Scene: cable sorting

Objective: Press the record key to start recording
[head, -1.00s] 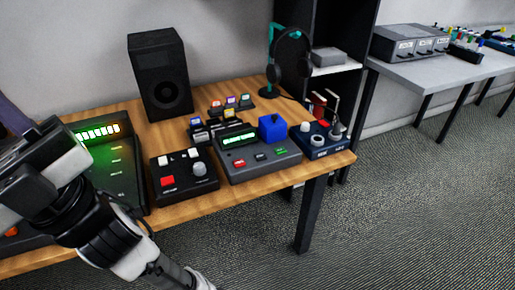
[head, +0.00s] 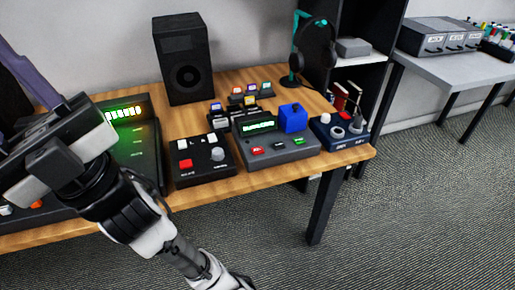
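A grey recorder-like unit (head: 283,155) with a lit green display (head: 258,127) sits on the wooden table. Its front row has a red key (head: 257,150), a dark key (head: 280,146) and a green key (head: 299,141); their lettering is too small to read surely. A black box (head: 202,172) to its left has another red button (head: 186,163), white buttons and a knob. My gripper (head: 60,150) is at the left, in front of a dark console (head: 146,146), well left of both red buttons. Its fingertips cannot be made out.
A blue cube (head: 292,118) stands on the grey unit's back right. A blue knob box (head: 340,133) is at the table's right end. A black speaker (head: 185,62), small coloured-screen blocks (head: 237,103) and headphones on a stand (head: 313,50) are behind. Some bare wood (head: 230,185) shows along the front edge.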

